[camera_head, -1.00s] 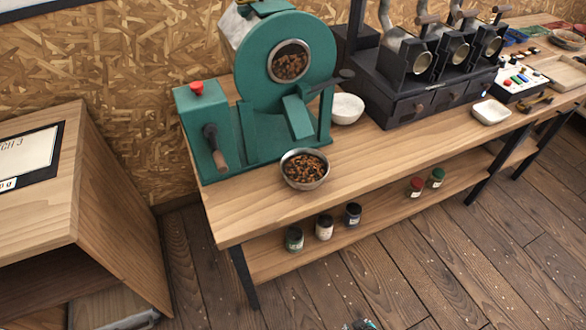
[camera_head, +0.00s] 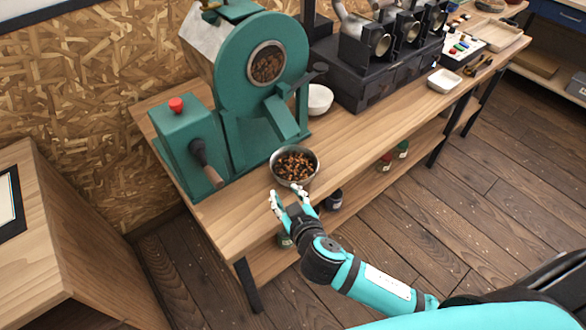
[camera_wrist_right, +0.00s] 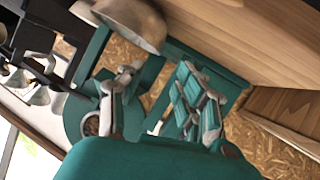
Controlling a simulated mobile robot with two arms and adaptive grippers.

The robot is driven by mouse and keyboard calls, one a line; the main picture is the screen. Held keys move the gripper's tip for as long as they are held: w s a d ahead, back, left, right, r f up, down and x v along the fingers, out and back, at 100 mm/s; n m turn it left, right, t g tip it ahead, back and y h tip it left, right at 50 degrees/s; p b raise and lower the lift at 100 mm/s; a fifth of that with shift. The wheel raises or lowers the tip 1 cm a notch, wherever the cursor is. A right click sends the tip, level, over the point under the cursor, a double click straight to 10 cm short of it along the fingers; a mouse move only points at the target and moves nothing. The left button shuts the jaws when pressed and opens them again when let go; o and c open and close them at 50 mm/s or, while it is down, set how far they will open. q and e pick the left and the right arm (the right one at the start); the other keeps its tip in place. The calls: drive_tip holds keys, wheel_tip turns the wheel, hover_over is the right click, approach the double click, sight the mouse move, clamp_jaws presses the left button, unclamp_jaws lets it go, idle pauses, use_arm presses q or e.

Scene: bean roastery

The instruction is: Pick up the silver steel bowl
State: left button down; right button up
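The silver steel bowl (camera_head: 315,178), filled with brown beans, sits upright on the wooden workbench below the green roaster's chute. In the right wrist view the bowl (camera_wrist_right: 135,25) shows its outer side at the top, beyond the fingertips. My right gripper (camera_head: 287,196) is just in front of the bowl's near side, fingers spread apart and nothing between them. In the right wrist view the gripper (camera_wrist_right: 160,95) also shows two separated fingers. I cannot tell whether a fingertip touches the bowl. My left gripper is not in view.
The green roaster (camera_head: 262,85) with its handled box stands behind the bowl. A white bowl (camera_head: 320,99) is behind right, beside a black machine (camera_head: 375,75). The workbench (camera_head: 232,220) has free room left and right of the bowl. Jars stand on the lower shelf.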

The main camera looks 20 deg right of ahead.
drive_tip(key=p+x, duration=0.1)
drive_tip(key=x, duration=0.5)
drive_tip(key=shift+w+a+f, duration=0.1)
drive_tip(key=shift+w+a, duration=0.05)
drive_tip(key=shift+w, duration=0.2)
drive_tip(key=shift+w+f, duration=0.25)
drive_tip(key=shift+w, duration=0.45)
drive_tip(key=shift+d+p+x, duration=0.2)
drive_tip(key=shift+p+x, duration=0.45)
drive_tip(key=shift+x, duration=1.75)
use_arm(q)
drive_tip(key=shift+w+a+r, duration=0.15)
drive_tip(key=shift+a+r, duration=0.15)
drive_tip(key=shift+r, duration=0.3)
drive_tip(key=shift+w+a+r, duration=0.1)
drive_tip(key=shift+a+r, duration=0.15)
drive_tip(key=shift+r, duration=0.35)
use_arm(e)
drive_tip(key=shift+s, duration=0.1)
clamp_jaws()
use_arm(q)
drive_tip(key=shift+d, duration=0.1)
